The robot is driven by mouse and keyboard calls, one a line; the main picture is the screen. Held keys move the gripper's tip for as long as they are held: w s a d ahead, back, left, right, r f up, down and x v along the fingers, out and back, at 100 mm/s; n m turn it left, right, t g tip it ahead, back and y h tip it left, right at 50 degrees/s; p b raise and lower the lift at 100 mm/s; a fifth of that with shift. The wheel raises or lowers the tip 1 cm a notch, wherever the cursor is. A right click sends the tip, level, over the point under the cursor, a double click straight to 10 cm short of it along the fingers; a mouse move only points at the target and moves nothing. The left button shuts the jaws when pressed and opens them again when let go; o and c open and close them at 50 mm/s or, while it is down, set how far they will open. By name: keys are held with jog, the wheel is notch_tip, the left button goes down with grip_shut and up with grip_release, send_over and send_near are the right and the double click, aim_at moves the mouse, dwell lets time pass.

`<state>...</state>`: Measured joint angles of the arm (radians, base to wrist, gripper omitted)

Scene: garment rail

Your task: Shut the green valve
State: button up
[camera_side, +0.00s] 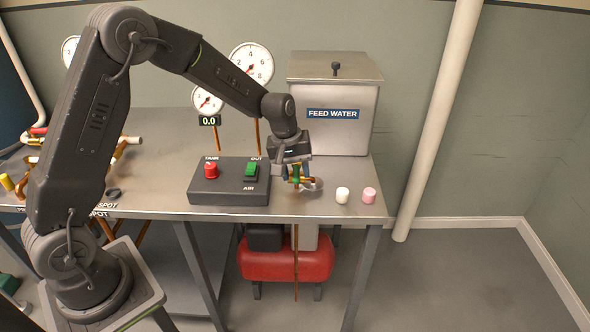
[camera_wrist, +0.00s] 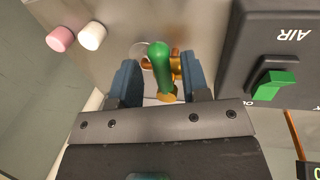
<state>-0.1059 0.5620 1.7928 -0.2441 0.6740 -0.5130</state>
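The green valve has a green lever on a brass body. In the wrist view the lever (camera_wrist: 161,66) lies between my two blue fingertips, pointing away from the wrist. In the side view the valve (camera_side: 295,172) is at the table's front edge, partly hidden by my gripper (camera_side: 297,176). My gripper, also in the wrist view (camera_wrist: 160,78), is open, with one finger on each side of the lever. A gap shows on both sides, so neither finger appears to touch it.
The feed water tank (camera_side: 334,105) is behind. A red compressor (camera_side: 286,263) is below.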

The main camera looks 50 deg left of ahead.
notch_tip(320, 180, up, 14)
jog(key=s+a, duration=0.2)
jog(key=shift+f, duration=0.2)
dwell(0.3)
jog(key=s+d+r+m+t+y, duration=0.1)
jog(key=s+d+r+m, duration=0.15)
jog(key=s, duration=0.45)
jog(key=s+d+r+m+t, duration=0.1)
jog(key=s+r+m, duration=0.1)
jog(key=s+r, duration=0.35)
jog(key=s+f+m+t, duration=0.1)
jog(key=s+m, duration=0.1)
jog(key=s, duration=0.4)
jog(key=s+d+f+m+t, duration=0.1)
jog(key=s+f+m, duration=0.1)
jog(key=s, duration=0.4)
jog(key=shift+s+f+m+y, duration=0.15)
jog(key=shift+s+m+y, duration=0.15)
jog(key=shift+s+m, duration=0.1)
